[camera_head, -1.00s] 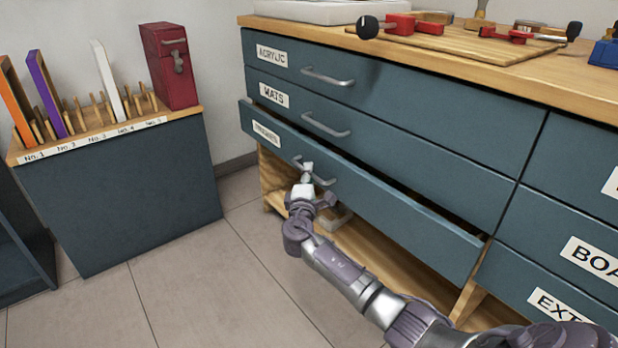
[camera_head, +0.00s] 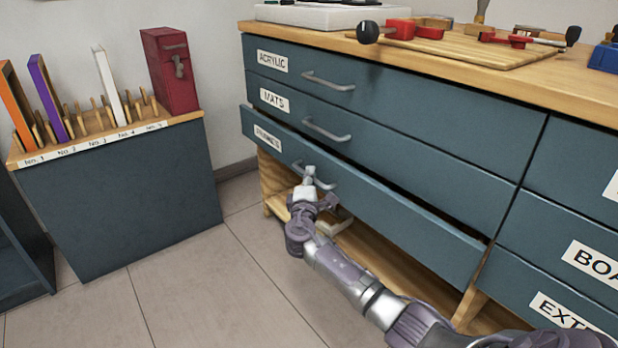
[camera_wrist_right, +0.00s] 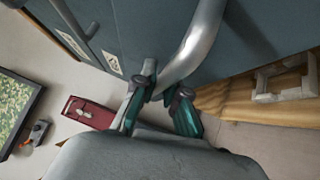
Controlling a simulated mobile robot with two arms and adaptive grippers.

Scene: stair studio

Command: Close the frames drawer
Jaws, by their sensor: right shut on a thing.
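The frames drawer (camera_head: 400,215) is the third one down in the left column, under the drawers labelled ACRYLIC and MATS. It stands slightly open, with a dark gap along its top edge. Its label (camera_head: 267,138) is hard to read. Its grey bar handle (camera_head: 325,184) is near the left part of the front. My right gripper (camera_head: 309,176) is at this handle, shut on it. In the right wrist view the fingers (camera_wrist_right: 165,98) close around the end of the handle (camera_wrist_right: 192,50). My left gripper is not in view.
The wooden worktop (camera_head: 480,78) above carries red clamps (camera_head: 413,29) and a board. An open wooden shelf (camera_head: 375,262) lies under the drawer. A rack cabinet (camera_head: 120,190) with a red case (camera_head: 170,70) stands at left. Floor between is clear.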

